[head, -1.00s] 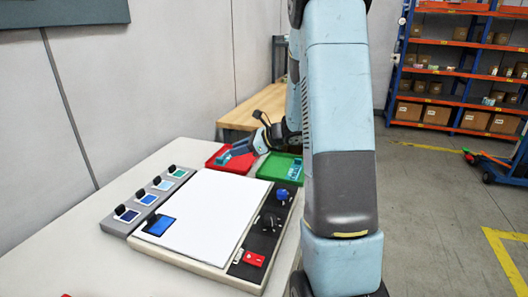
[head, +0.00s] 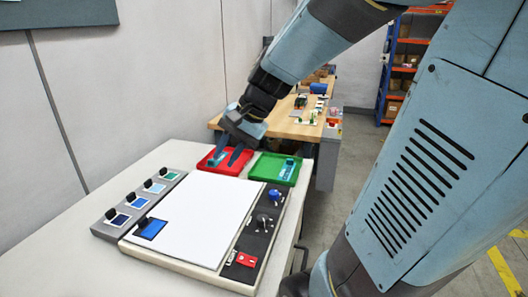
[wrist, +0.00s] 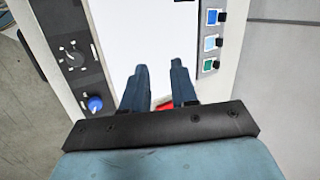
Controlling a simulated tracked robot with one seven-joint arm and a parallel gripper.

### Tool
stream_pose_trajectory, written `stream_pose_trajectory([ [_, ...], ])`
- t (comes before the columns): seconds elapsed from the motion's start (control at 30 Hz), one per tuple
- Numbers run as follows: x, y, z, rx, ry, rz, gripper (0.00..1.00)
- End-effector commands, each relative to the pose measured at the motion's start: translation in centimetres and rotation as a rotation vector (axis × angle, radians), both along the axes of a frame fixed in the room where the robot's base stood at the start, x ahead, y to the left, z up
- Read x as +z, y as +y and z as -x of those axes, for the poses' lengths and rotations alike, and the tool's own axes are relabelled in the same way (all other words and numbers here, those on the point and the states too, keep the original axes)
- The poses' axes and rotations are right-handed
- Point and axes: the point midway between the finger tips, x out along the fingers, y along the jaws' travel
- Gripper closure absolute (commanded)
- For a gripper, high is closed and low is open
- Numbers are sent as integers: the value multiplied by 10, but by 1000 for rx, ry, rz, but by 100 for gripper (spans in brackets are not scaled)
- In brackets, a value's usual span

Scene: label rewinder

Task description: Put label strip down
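My gripper (head: 229,156) points down over the red tray (head: 233,171) at the far end of the white table. Its two blue fingers are apart, and in the wrist view (wrist: 160,88) I see no strip between them. A teal strip-like piece (head: 288,170) lies in the green tray (head: 263,177), to the right of the red one. I cannot tell for sure that it is the label strip. A fingertip covers part of the red tray, so a piece there could be hidden. A bit of red shows between the fingers in the wrist view.
A grey rack (head: 103,231) holds several coloured tiles. A wooden bench (head: 300,128) stands behind.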

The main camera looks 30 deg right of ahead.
Motion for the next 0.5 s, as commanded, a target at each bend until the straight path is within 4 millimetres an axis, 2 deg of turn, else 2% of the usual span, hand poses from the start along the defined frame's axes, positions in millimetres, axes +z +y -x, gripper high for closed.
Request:
stream_pose_trajectory([
  [0.2,15,-9,43,192,-138,227,72],
  [0.5,32,-30,88,413,-303,535,72],
])
